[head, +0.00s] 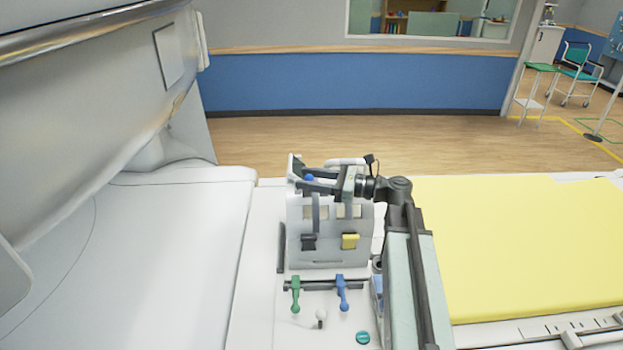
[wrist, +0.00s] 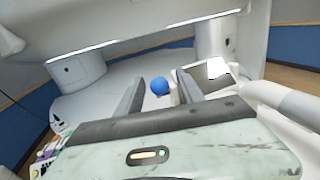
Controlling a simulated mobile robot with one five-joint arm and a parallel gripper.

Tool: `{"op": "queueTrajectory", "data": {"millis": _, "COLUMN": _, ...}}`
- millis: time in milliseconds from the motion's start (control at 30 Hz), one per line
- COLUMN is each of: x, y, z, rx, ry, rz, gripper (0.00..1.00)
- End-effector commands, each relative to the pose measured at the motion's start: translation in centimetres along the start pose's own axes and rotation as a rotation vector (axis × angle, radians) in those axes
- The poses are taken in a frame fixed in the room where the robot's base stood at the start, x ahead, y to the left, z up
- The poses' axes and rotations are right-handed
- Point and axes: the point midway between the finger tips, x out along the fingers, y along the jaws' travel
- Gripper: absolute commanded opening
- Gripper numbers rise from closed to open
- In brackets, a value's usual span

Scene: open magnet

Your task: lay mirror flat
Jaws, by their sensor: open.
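A white head coil (head: 320,245) stands upright on the bed. A small blue ball-shaped knob (head: 309,177) shows at its top. My gripper (head: 304,178) reaches over the coil from the right. Its jaws are open. In the wrist view the blue knob (wrist: 160,87) appears between the two dark fingers (wrist: 159,82), with a gap on each side. A bright white panel (wrist: 217,68) in a dark frame lies just right of the fingers; it may be the mirror, but I cannot be sure. My gripper hides part of the coil's top, so the mirror's tilt is unclear.
A green handle (head: 295,292) and a blue handle (head: 342,292) stand in front of the coil. A yellow pad (head: 530,240) lies right; the white magnet (head: 75,130) rises left.

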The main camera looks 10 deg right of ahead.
Motion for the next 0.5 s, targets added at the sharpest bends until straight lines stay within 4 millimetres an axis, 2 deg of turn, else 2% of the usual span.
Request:
{"op": "queueTrajectory", "data": {"millis": 133, "x": -0.05, "y": -0.01, "z": 0.00, "rx": 0.000, "ry": 0.000, "rz": 0.000, "gripper": 0.45}}
{"op": "queueTrajectory", "data": {"millis": 300, "x": -0.09, "y": -0.02, "z": 0.00, "rx": 0.000, "ry": 0.000, "rz": -0.001, "gripper": 0.00}}
{"op": "queueTrajectory", "data": {"millis": 400, "x": -0.66, "y": -0.33, "z": 0.01, "rx": 0.000, "ry": 0.000, "rz": -0.005, "gripper": 0.00}}
{"op": "queueTrajectory", "data": {"millis": 500, "x": -0.30, "y": -0.14, "z": 0.14, "rx": -0.002, "ry": 0.006, "rz": -0.003, "gripper": 0.00}}
